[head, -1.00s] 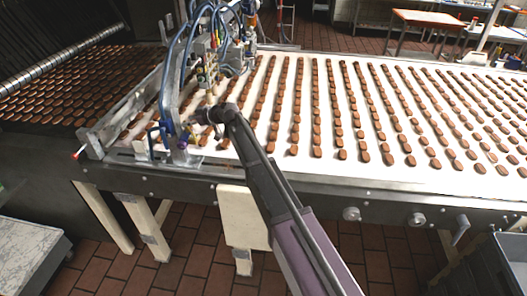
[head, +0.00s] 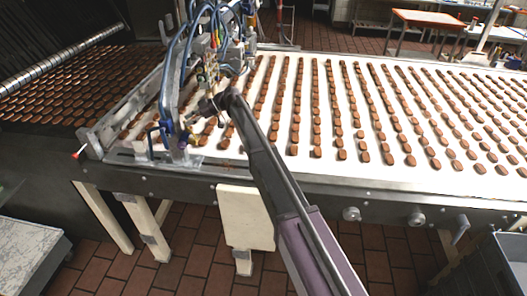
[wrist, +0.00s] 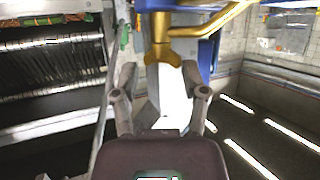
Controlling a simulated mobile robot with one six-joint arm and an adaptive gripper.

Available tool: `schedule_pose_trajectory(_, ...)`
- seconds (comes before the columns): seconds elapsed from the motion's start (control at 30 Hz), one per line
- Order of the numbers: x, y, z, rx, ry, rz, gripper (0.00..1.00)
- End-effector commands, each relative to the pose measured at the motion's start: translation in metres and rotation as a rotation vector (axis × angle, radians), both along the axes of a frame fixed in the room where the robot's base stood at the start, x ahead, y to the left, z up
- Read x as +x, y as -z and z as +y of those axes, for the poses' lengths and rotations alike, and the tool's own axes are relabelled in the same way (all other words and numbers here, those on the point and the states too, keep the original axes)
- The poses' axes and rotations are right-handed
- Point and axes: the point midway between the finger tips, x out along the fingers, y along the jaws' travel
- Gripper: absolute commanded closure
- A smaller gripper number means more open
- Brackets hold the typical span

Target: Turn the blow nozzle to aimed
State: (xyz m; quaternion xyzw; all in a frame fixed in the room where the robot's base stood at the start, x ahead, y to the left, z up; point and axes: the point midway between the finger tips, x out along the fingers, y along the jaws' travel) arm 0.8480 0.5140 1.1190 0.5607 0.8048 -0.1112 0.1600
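In the wrist view a gold-coloured fitting with a pipe branching right, which looks like the blow nozzle (wrist: 159,50), hangs at the top centre. My gripper (wrist: 159,78) has its two fingers spread, one to each side of the lower end of that fitting. Nothing is clamped, and whether a finger touches the fitting cannot be told. In the head view my gripper (head: 200,107) is among the hoses at the left end of the conveyor. The nozzle cannot be picked out clearly there, and its aim is not clear.
Blue hoses (head: 164,75) and metal fittings crowd around my gripper. The white conveyor belt (head: 285,105) carries rows of brown sandwich pieces to the right. A dark bed of biscuits (head: 60,90) lies at the left. The brick floor (head: 200,250) in front is partly open.

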Motion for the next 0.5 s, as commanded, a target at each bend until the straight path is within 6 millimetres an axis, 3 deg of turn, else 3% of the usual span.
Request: schedule_pose_trajectory(0.5,0.0086,0.0001,0.0048,-0.001,-0.339,0.000,0.44)
